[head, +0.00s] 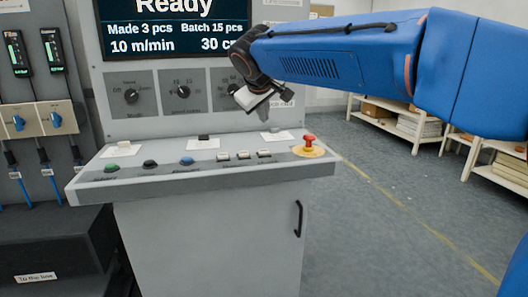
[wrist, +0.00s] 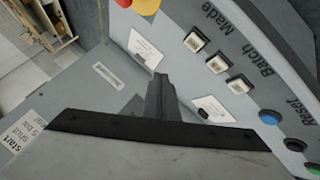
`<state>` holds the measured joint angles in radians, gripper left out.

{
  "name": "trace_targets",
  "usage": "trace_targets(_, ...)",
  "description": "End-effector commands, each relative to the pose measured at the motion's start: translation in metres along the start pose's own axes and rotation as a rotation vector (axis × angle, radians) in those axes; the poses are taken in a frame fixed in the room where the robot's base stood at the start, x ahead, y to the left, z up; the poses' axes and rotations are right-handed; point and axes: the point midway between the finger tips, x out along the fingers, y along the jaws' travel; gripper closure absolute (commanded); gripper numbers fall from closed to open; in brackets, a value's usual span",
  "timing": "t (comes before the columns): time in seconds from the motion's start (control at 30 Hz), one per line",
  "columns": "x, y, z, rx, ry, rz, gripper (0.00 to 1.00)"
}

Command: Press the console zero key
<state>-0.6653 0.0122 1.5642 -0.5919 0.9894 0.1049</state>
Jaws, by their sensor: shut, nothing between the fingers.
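The console (head: 195,180) has a sloped panel with several controls. Three small pale square keys (head: 243,155) sit in a row right of the middle; they also show in the wrist view (wrist: 218,62), near the printed words Made and Batch. I cannot tell which one is the zero key. A blue round button (head: 187,160) lies left of them, by the word Reset in the wrist view. My gripper (head: 263,112) is shut and empty, held above the back of the panel, in front of the upright face. In the wrist view its dark fingers (wrist: 160,88) are apart from the square keys.
A red mushroom button (head: 310,142) on a yellow disc stands at the panel's right end. Green (head: 110,168) and black (head: 150,164) buttons are at the left. Knobs (head: 182,91) and the screen (head: 170,30) reading Ready are on the upright face. Open floor lies right.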

Motion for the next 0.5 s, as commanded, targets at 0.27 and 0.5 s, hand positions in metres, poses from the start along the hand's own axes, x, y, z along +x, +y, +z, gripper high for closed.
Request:
trace_targets(0.27, 0.023, -0.017, 0.017, -0.002, -0.001, -0.001, 1.0)
trace_targets(0.5, 0.042, -0.03, 0.031, -0.001, -0.002, -0.001, 1.0)
